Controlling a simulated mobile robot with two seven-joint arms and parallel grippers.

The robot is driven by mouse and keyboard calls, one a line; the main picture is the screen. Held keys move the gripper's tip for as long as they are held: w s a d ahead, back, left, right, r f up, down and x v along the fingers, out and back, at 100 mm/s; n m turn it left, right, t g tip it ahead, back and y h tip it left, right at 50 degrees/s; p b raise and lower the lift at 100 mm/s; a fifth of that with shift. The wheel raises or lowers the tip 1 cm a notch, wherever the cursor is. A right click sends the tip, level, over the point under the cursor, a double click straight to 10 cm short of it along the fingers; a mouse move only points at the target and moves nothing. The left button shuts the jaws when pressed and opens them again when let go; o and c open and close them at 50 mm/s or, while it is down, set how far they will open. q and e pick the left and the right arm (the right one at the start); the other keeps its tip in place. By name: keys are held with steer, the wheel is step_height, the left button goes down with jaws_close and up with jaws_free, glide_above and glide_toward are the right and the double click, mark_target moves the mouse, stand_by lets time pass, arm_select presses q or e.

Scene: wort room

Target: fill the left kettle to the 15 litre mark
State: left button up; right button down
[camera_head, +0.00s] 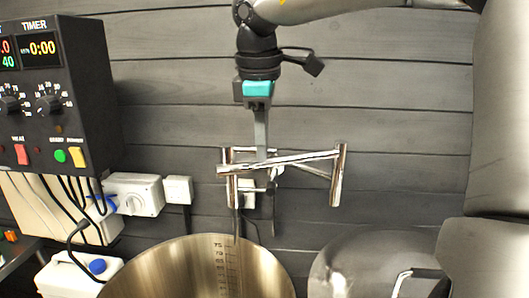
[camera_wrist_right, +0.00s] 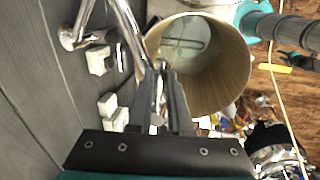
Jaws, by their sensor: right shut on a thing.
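The left kettle (camera_head: 190,272) is an open steel pot at the bottom centre of the head view, with a litre scale (camera_head: 222,262) on its inner wall. In the right wrist view the kettle (camera_wrist_right: 228,75) shows from above, with a looped element (camera_wrist_right: 185,45) at its bottom; I cannot tell the water level. A chrome swing spout (camera_head: 300,160) stands at the wall above the kettle. My right gripper (camera_head: 268,168) points down and is shut on the spout; its fingers (camera_wrist_right: 162,85) close on the chrome pipe in the wrist view. No stream of water is visible. My left gripper is not seen.
A black control box (camera_head: 50,90) with a timer, knobs and switches hangs at the left. White sockets (camera_head: 135,195) and cables sit below it. A second round steel vessel (camera_head: 375,262) stands at the lower right. The dark plank wall is close behind the spout.

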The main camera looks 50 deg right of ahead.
steer(key=m+b, duration=0.1)
steer(key=b, duration=0.2)
steer(key=a+m+b, duration=0.1)
steer(key=b, duration=0.3)
steer(key=s+a+m+b, duration=0.1)
steer(key=m+b, duration=0.1)
steer(key=b, duration=0.1)
steer(key=shift+s+a+g, duration=0.1)
steer(key=shift+g, duration=0.3)
stand_by(6.6)
